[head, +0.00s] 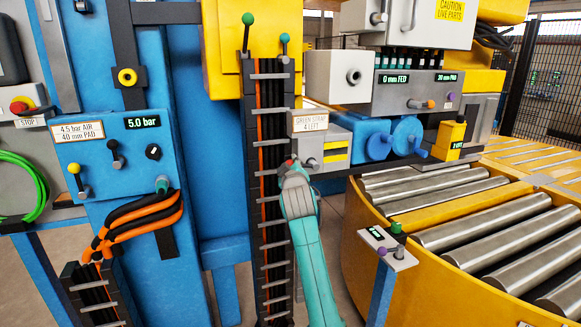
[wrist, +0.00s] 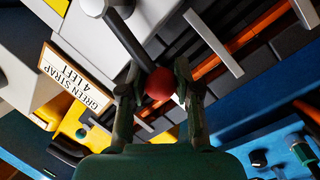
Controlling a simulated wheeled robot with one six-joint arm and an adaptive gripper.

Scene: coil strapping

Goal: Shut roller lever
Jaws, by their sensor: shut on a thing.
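A lever with a dark rod and a red ball knob (wrist: 160,84) shows in the wrist view, its rod running up-left to a pale round hub (wrist: 94,6). My gripper (wrist: 156,86) is shut on the red knob, one finger on each side of it. In the head view my gripper (head: 291,168) is at the left end of a grey box (head: 325,136), just below the sign reading GREEN STRAP 4 LEFT (head: 310,122). The hub (head: 312,163) is at its right. The knob is mostly hidden there by my gripper.
A dark vertical cable chain (head: 270,130) with grey crossbars runs close behind my gripper. Blue round wheels (head: 407,134) and a display panel (head: 425,92) are to the right. A yellow-framed roller conveyor (head: 470,215) and a small button post (head: 383,285) stand at lower right.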

